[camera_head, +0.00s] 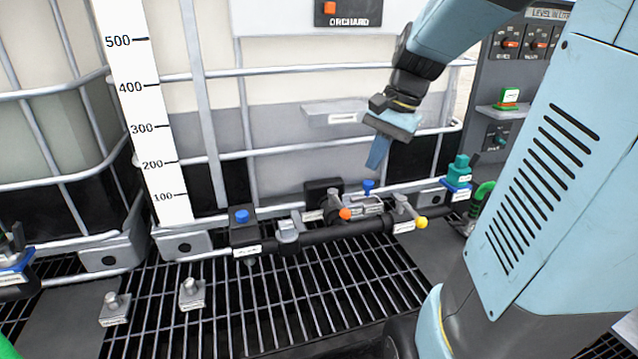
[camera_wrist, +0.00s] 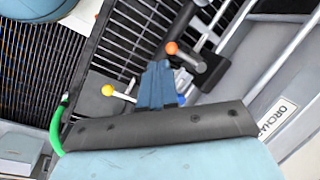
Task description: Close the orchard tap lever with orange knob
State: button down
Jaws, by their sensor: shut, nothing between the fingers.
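The orange knob (camera_head: 345,213) sits on the end of a short grey lever on the dark pipe manifold (camera_head: 320,234), below the tank marked ORCHARD. In the wrist view the orange knob (camera_wrist: 171,48) shows just past my fingertips, with its metal lever running down to the right to a dark valve body. My gripper (camera_head: 376,158) hangs above and behind the manifold, apart from the knob, with its blue fingers together and empty. The fingers also show in the wrist view (camera_wrist: 157,82). They hide part of the manifold there.
A second lever with a yellow knob (camera_head: 421,223) stands right of the orange one. A blue-topped valve (camera_head: 242,217) is at the left, a teal fitting (camera_head: 460,172) at the right. Tank cage bars (camera_head: 280,153) are behind my gripper. Open floor grating (camera_head: 300,315) lies in front.

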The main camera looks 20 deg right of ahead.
aim_at(339, 203)
jog(key=w+d+f+m+g+y, duration=0.1)
jog(key=w+d+f+m+y, duration=0.4)
jog(key=w+d+f+m, duration=0.4)
jog(key=x, duration=0.8)
jog(key=shift+s, duration=0.15)
jog(key=shift+a+f, duration=0.25)
jog(key=shift+a, duration=0.8)
jog(key=shift+a+f, duration=0.15)
jog(key=shift+a, duration=0.7)
jog(key=shift+d, duration=0.15)
